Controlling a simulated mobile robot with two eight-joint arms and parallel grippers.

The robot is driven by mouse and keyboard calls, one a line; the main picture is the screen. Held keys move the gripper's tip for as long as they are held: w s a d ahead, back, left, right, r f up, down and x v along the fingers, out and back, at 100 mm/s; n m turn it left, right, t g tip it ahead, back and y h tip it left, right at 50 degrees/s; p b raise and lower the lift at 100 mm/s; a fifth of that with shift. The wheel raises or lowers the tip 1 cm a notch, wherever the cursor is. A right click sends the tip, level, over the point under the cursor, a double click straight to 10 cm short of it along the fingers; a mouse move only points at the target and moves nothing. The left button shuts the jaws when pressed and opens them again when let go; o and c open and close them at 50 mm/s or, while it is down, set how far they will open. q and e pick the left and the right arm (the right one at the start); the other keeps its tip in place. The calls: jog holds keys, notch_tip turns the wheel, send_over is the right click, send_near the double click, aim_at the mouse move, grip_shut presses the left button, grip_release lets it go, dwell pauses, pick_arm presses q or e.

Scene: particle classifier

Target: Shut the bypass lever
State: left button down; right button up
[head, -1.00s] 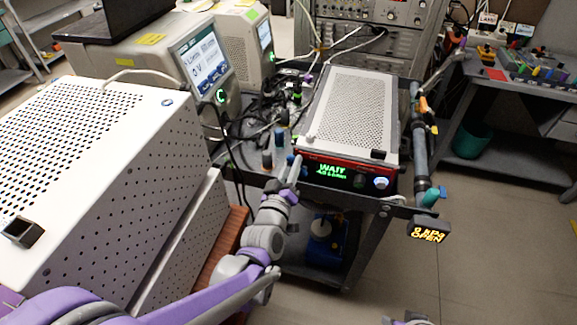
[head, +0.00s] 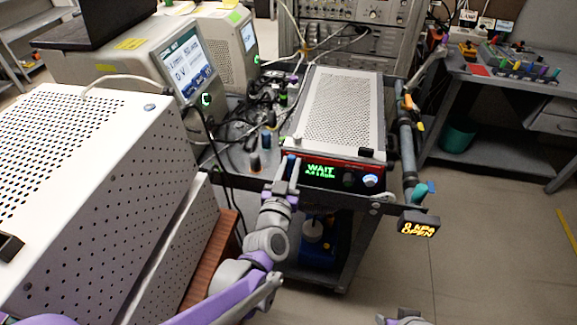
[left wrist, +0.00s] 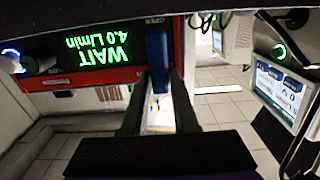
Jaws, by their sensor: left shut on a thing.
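A blue lever (left wrist: 157,48) stands at the edge of the red front panel in the left wrist view, beside the printed word OPEN. In the head view its blue tip (head: 291,159) shows at the left end of the panel. My left gripper (head: 293,172) is at that end, its fingers (left wrist: 158,100) on either side of the lever, shut on it. The panel display (head: 320,170) reads WAIT and 4.0 L/min. A small amber display (head: 418,228) reads 0 kPa OPEN. A grey and purple part of my right arm shows at the bottom edge; its jaws cannot be made out.
The perforated grey instrument (head: 340,105) stands on a dark cart (head: 345,235). A vertical pipe with a teal-blue handle (head: 417,192) is at its right. Cables and small fittings crowd its left. A large white perforated housing (head: 150,175) is close to my left arm. Floor at the right is clear.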

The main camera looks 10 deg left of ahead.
dwell(0.4)
pick_arm(q)
jog(key=c, duration=0.7)
grip_release()
jog(key=s, duration=1.1)
jog(key=shift+a+p, duration=0.15)
jog(key=shift+p, duration=0.25)
jog(key=s+a+g+p, duration=0.2)
jog(key=s+g+p, duration=0.2)
jog(key=s, duration=0.1)
jog(key=s+a+g+p, duration=0.3)
jog(key=s+g+p, duration=0.1)
jog(key=s, duration=0.1)
jog(key=s+a+r+g+p, duration=0.1)
jog(key=s+a+g+p, duration=0.1)
jog(key=s+g+p, duration=0.2)
jog(key=shift+s+a+g+y, duration=0.25)
jog(key=shift+s+g+y, duration=0.05)
jog(key=shift+s, duration=0.35)
